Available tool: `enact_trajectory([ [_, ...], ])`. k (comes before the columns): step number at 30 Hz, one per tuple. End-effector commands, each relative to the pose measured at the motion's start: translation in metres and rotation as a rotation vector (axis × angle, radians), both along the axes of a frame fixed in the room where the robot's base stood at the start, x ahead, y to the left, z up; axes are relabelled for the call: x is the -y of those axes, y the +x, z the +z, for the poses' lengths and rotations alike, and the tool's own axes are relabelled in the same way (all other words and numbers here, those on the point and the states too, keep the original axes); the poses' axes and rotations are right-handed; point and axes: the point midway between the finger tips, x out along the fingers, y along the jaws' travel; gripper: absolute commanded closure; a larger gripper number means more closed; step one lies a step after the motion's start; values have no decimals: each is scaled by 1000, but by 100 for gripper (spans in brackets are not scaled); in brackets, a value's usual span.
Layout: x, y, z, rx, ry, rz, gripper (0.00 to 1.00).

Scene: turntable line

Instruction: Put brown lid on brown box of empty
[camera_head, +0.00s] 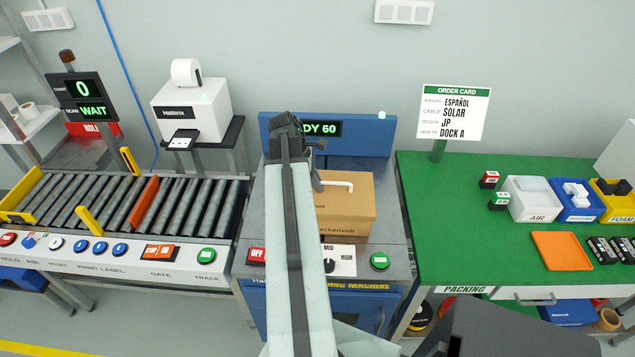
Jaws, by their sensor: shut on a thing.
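The brown box (345,222) stands on the grey sealing machine in the middle, its front printed with partly hidden text. A brown lid (358,199) with a white handle (345,184) is over its top. The lid looks level, but I cannot tell whether it rests fully on the box. My gripper (318,184) is at the left end of the handle and shut on it. My arm hides most of the fingers and the left side of the box and lid.
The machine has a blue back panel (370,133), a red OFF button (257,255) and a green button (380,261). A roller conveyor (110,208) is left. The green packing table (465,235) holds bins and an orange tray (561,251); its near-left part is clear.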

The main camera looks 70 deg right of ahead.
Motion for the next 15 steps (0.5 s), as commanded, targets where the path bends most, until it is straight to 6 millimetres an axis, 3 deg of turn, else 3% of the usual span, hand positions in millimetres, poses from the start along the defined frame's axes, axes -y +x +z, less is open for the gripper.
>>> enact_trajectory([
  [15, 0, 0, -12, 0, 0, 0, 100],
])
